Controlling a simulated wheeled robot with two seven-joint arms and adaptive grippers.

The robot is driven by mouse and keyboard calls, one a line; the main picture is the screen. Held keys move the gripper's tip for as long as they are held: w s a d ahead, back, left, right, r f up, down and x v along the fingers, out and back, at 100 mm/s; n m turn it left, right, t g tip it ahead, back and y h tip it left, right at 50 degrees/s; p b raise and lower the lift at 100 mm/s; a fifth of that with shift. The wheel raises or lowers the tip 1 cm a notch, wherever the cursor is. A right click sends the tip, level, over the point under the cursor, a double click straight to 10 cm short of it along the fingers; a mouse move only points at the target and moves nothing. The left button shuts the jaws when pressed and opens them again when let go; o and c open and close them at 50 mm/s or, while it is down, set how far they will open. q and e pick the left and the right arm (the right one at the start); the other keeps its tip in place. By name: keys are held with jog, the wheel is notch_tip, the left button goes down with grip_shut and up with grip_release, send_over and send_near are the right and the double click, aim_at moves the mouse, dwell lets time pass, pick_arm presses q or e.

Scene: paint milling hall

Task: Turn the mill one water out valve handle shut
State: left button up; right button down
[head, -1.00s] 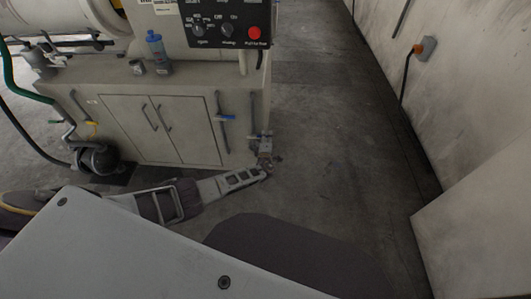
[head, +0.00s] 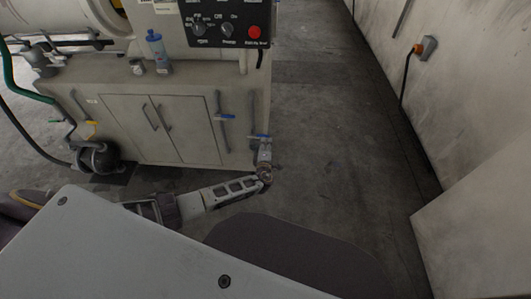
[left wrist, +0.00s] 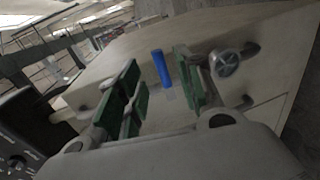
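A blue valve handle (head: 258,136) shows at the right front corner of the mill cabinet, on a vertical pipe. A second blue handle (head: 224,117) sits on a pipe to its left. I cannot read which one is the water out valve. My left gripper (head: 263,149) is just below the corner handle. In the left wrist view its green-padded fingers (left wrist: 157,78) are spread apart. A blue handle (left wrist: 162,68) shows in the gap between them, apparently untouched. My right gripper is in neither view.
The cabinet (head: 185,145) has two doors and a control panel (head: 222,22) with a red button above. The floor (head: 325,130) to the right is clear.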

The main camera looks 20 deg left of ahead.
pick_arm(q)
jog(key=shift+v, duration=2.3)
jog(key=shift+a+f, duration=0.1)
jog(key=shift+f, duration=0.05)
